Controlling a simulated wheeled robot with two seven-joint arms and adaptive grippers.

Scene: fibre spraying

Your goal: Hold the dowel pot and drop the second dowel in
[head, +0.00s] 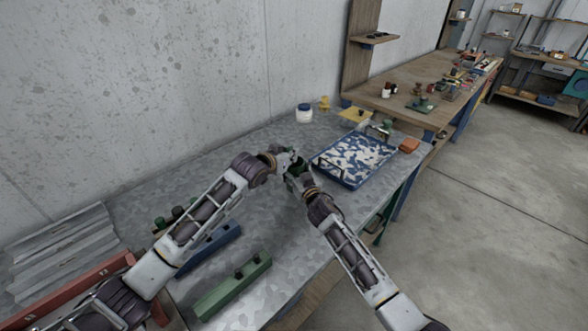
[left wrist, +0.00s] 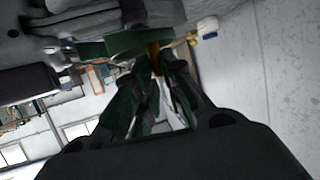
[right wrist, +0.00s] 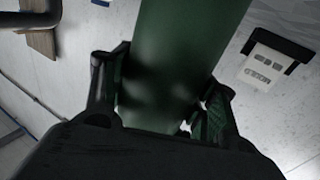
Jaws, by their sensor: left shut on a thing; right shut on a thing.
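The green dowel pot (right wrist: 180,60) fills the middle of the right wrist view. My right gripper (right wrist: 165,105) is shut on it, one finger on each side. In the head view the pot (head: 300,170) is small and partly covered by my grippers. My left gripper (left wrist: 155,75) is shut on a thin brownish dowel (left wrist: 154,58), of which only a short part shows. The left fingertips are close to the green pot (left wrist: 112,46). In the head view my left gripper (head: 288,160) is just above and left of my right gripper (head: 297,179). I cannot tell whether the dowel is inside the pot's mouth. The pot's inside is hidden.
A blue tray (head: 345,183) with white and blue pieces lies right of the grippers. A blue block (head: 212,250) and a green block (head: 233,287) lie nearer. The metal tabletop (head: 285,225) between is clear.

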